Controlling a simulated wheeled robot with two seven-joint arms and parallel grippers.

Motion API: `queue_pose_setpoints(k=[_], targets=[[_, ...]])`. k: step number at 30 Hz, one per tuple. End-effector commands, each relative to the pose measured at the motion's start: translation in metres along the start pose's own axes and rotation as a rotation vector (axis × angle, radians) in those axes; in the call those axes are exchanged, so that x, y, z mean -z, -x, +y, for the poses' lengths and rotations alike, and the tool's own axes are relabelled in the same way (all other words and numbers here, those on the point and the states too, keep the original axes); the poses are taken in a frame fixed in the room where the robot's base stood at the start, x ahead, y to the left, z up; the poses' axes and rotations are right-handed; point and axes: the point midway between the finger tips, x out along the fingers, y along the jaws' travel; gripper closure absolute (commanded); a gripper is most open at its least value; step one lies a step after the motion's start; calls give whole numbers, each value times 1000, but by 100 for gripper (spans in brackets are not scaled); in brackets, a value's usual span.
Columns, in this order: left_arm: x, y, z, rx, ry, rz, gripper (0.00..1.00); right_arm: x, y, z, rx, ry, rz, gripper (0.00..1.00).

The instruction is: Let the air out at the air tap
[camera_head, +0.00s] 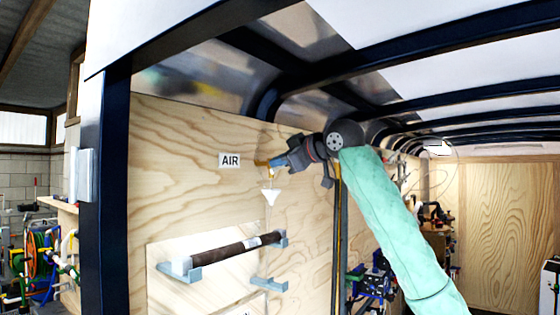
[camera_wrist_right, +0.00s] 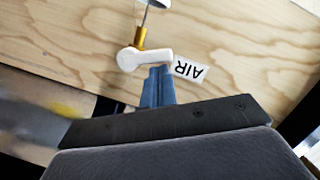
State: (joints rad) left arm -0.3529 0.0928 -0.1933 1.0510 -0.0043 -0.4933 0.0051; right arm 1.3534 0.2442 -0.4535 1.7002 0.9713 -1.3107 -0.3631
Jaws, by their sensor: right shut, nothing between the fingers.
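The air tap is brass (camera_head: 262,162) and sits on the plywood wall beside the white AIR label (camera_head: 229,160). In the right wrist view the tap's brass body (camera_wrist_right: 140,38) carries a white lever (camera_wrist_right: 146,58), and the AIR label (camera_wrist_right: 190,70) appears upside down beside it. My right gripper (camera_head: 273,162) is at the tap, its blue fingers (camera_wrist_right: 157,85) shut and empty. The fingertips are right at the lever's edge; whether they touch it I cannot tell. My left gripper is not in view.
A white funnel-shaped piece (camera_head: 270,194) is below the tap. Lower on the wall a dark cylinder (camera_head: 235,247) rests on grey brackets (camera_head: 180,269). A dark blue frame post (camera_head: 113,190) stands to the left, and curved roof ribs (camera_head: 430,58) run overhead.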

Motion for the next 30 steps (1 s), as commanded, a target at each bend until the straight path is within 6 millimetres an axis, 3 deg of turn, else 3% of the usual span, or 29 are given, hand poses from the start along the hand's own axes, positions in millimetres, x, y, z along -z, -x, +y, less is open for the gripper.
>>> queue_pose_setpoints(k=[5,15,30], targets=[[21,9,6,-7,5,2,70,-6,-1,-4,-22,86,-2,100],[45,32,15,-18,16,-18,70,-19,-4,-9,-95,376,-3,100],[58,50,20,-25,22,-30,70,-32,-8,-10,-177,709,-2,100]])
